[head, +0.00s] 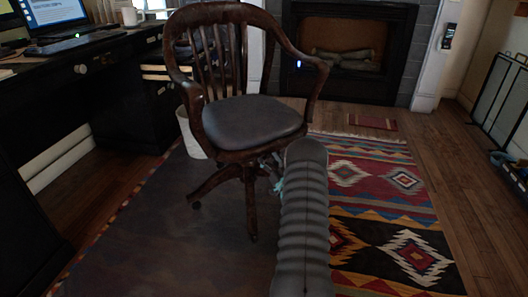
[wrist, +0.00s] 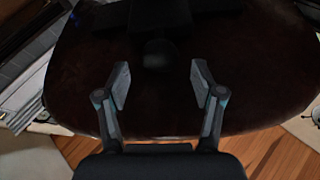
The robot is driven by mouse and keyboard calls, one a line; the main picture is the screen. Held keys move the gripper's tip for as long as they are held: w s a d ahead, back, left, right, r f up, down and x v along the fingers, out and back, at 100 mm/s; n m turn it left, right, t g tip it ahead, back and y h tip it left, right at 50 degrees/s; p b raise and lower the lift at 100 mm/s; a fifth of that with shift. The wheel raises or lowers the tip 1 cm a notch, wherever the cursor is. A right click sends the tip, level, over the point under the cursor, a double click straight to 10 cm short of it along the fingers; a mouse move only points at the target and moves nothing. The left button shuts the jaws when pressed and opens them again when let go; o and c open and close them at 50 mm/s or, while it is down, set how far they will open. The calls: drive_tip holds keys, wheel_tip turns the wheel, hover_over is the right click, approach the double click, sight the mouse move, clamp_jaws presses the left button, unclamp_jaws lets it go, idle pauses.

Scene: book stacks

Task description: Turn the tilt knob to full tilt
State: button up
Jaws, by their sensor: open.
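A wooden swivel chair (head: 250,120) with a dark padded seat stands on the rug in the head view. In the wrist view its dark underside (wrist: 85,95) fills most of the picture. A dark rounded knob (wrist: 160,55) shows there near the middle, below a dark bracket. My gripper (wrist: 160,76) is open, with one finger to each side of the knob's lower end in the picture. Whether the fingers touch it I cannot tell. In the head view my grey ribbed arm reaches toward the area under the seat and hides most of the gripper and the knob.
A dark desk (head: 110,95) with a laptop (head: 60,18) stands at the left. A pale bin (head: 190,135) is behind the chair. A fireplace (head: 345,50) is at the back.

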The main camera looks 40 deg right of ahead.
drive_tip(key=shift+x, duration=1.95)
drive_tip(key=c, duration=1.1)
drive_tip(key=shift+n, duration=0.3)
drive_tip(key=shift+c, duration=0.2)
